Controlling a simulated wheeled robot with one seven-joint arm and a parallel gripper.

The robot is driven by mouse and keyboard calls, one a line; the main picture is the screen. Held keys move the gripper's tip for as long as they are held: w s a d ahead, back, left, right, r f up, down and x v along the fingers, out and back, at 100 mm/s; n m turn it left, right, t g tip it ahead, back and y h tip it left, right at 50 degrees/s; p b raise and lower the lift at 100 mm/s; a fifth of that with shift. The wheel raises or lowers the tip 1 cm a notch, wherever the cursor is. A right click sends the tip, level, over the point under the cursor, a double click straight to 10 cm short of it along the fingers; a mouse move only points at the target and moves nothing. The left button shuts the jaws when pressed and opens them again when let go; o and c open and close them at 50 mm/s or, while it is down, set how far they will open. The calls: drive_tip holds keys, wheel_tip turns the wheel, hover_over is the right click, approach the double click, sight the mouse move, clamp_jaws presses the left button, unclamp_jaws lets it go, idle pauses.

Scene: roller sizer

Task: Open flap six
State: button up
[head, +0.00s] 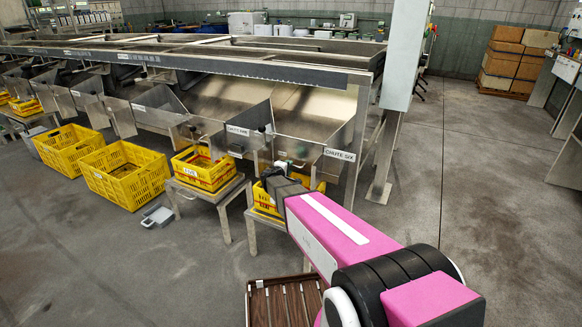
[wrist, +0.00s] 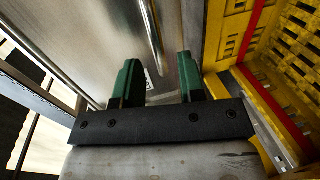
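Chute six is the steel chute at the near right end of the line in the head view, with its "CHUTE SIX" sign (head: 339,154). My gripper (wrist: 158,68) is at the mouth of this chute, and my arm hides much of the flap in the head view. In the wrist view its two green fingers are apart, facing a steel panel (wrist: 105,35), which seems to be flap six. A thin metal bar (wrist: 152,28) runs on the panel ahead of the gap. I see nothing held. I cannot tell whether the fingertips touch the panel.
A yellow crate (wrist: 215,35) is close on the right in the wrist view. Chute five, with its sign (head: 238,130), and a yellow crate on a stand (head: 205,170) are to the left. A slatted brown surface (head: 285,302) is below my arm. Floor to the right is clear.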

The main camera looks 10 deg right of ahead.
sight(295, 157)
drive_tip(key=shift+x, duration=1.65)
clamp_jaws()
drive_tip(key=shift+s, duration=0.15)
